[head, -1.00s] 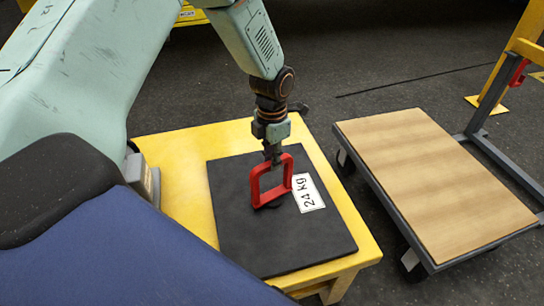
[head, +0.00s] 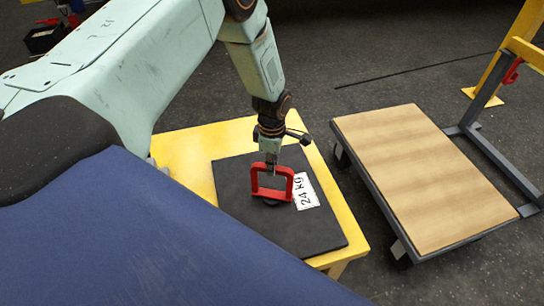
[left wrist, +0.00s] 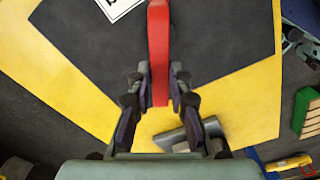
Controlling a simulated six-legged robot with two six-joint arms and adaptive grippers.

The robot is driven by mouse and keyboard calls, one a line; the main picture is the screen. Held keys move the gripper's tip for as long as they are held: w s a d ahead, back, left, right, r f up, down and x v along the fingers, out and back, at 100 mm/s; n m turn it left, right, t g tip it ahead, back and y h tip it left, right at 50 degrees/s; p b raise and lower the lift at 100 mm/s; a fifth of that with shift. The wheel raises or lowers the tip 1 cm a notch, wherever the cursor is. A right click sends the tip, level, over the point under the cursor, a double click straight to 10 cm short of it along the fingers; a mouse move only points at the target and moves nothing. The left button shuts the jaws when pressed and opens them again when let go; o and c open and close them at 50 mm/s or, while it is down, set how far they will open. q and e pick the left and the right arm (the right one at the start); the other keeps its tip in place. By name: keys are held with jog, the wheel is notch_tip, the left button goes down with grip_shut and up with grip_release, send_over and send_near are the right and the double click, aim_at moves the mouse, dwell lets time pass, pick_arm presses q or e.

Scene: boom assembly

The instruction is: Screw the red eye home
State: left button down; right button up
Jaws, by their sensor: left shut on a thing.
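The red eye (head: 272,193), a square red loop, stands upright on the black plate (head: 310,235) that lies on a yellow table. A dark round base shows under the loop, and whether the eye sits flush is hidden. My left gripper (head: 271,166) comes down from above and is shut on the top bar of the red eye. In the left wrist view the red eye (left wrist: 158,55) lies between the two fingers (left wrist: 159,92). A white label reading 24 kg (head: 305,192) lies on the plate beside the eye. My right gripper is not in view.
The yellow table (head: 190,150) shows around the plate. A flat cart (head: 420,170) with a wooden deck and grey frame stands to the right, with a gap of dark floor between. A yellow post (head: 505,60) rises at the far right.

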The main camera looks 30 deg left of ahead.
pick_arm(q)
jog(key=m+p, duration=0.1)
jog(key=m, duration=0.3)
jog(key=shift+m+p, duration=0.3)
jog(key=shift+p, duration=0.05)
jog(key=m, duration=0.5)
jog(key=shift+p, duration=0.4)
jog(key=m, duration=0.6)
jog(key=shift+m, duration=0.4)
jog(key=m+b, duration=0.1)
jog(key=m, duration=0.5)
jog(key=m+b, duration=0.1)
jog(key=m, duration=0.3)
jog(key=shift+w, duration=0.1)
jog(key=m+b, duration=0.1)
jog(key=m, duration=0.2)
jog(key=shift+m, duration=0.3)
jog(key=m+b, duration=0.2)
jog(key=m, duration=0.5)
jog(key=m+b, duration=0.1)
jog(key=m, duration=0.4)
jog(key=shift+m, duration=0.3)
jog(key=m+b, duration=0.1)
jog(key=m, duration=0.4)
jog(key=shift+r, duration=0.1)
jog(key=shift+w+m, duration=0.1)
jog(key=shift+m, duration=0.3)
